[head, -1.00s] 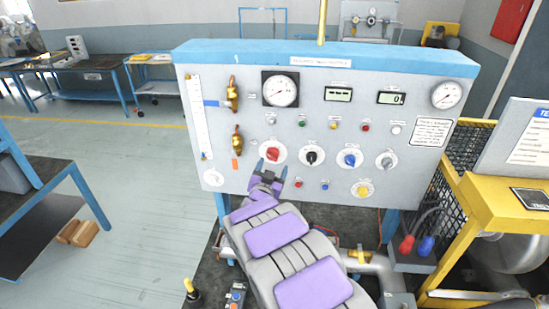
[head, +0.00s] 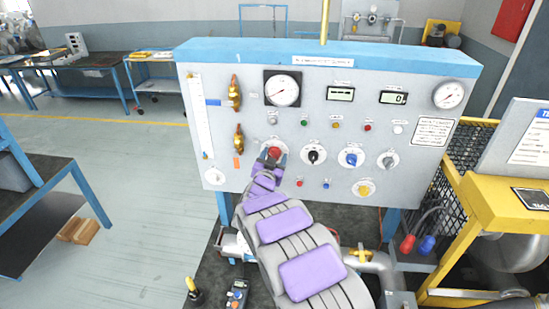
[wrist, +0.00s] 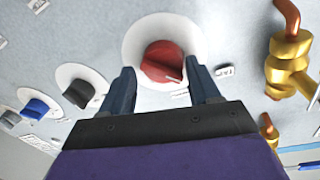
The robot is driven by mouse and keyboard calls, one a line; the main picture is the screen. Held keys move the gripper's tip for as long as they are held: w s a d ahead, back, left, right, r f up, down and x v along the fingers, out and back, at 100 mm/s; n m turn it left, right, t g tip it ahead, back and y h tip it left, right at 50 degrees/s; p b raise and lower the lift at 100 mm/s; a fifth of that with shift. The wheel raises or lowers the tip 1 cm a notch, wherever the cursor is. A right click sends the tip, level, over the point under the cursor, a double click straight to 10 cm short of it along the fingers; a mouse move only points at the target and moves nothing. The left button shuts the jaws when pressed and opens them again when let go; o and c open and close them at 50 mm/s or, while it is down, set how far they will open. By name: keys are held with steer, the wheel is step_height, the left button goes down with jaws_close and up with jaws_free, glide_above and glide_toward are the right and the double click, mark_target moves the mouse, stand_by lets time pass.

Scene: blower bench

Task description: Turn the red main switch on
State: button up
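The red main switch (head: 273,151) is a round knob on a white disc on the grey panel, left of the black knob. In the wrist view the red knob (wrist: 163,62) shows a pale pointer line toward its lower right. My gripper (head: 270,160) is at the panel just below the knob. In the wrist view my gripper (wrist: 163,90) is open, with one dark finger on each side of the knob's lower part. I cannot tell whether the fingers touch it. The gripper body hides the area below.
Black (head: 313,155), blue (head: 351,157) and grey (head: 388,160) knobs sit to the right in the same row. A brass valve (head: 239,140) sits close at the upper left. A yellow stand (head: 480,215) is at the right. Floor is open at the left.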

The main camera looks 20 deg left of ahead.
steer(key=shift+a+f, duration=0.2)
steer(key=shift+a, duration=0.4)
steer(key=shift+c, duration=2.2)
steer(key=shift+w+d+r, duration=0.1)
steer(key=shift+d, duration=0.2)
steer(key=c, duration=0.3)
steer(key=shift+a, duration=0.1)
